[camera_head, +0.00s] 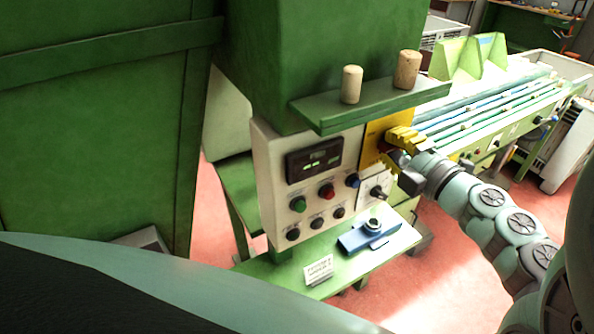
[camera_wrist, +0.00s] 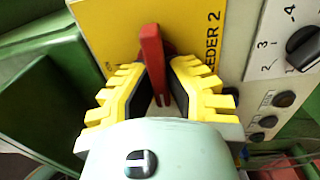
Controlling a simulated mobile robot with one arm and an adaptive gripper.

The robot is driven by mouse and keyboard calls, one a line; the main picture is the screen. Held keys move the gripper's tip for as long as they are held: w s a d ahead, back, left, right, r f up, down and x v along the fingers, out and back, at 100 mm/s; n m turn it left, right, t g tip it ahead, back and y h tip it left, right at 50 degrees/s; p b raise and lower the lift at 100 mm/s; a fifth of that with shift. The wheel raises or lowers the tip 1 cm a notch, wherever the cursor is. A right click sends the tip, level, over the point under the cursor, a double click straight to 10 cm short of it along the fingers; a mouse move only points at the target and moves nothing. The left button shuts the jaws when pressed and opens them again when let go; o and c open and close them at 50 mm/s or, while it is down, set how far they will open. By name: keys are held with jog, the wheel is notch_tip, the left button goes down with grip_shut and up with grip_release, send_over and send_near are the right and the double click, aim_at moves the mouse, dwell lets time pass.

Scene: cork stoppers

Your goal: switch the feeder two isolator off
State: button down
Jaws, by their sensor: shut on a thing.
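The feeder two isolator has a red handle (camera_wrist: 151,52) on a yellow plate (camera_wrist: 110,22) lettered "FEEDER 2" in the wrist view. My gripper (camera_wrist: 158,80) is shut on this handle, with a yellow-and-black finger on either side of it. In the head view my gripper (camera_head: 396,143) is at the yellow plate (camera_head: 372,140), on the right part of the control panel, below the green shelf. The handle is hidden there by my gripper. The wrist view does not clearly show which position the handle points to. The handle's base and part of the plate's lettering are covered.
Two corks, a pale one (camera_head: 351,84) and a brown one (camera_head: 407,69), stand on the green shelf (camera_head: 330,112) above. A numbered black dial (camera_wrist: 304,48) lies close right of the plate.

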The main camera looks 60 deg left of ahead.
dwell(0.3)
jog(key=c, duration=1)
grip_release()
jog(key=shift+d, duration=0.1)
jog(key=shift+s+d, duration=0.15)
jog(key=shift+d, duration=1.8)
jog(key=shift+s+d, duration=0.15)
jog(key=shift+d, duration=1.85)
jog(key=shift+s+d, duration=0.15)
jog(key=shift+d, duration=1.8)
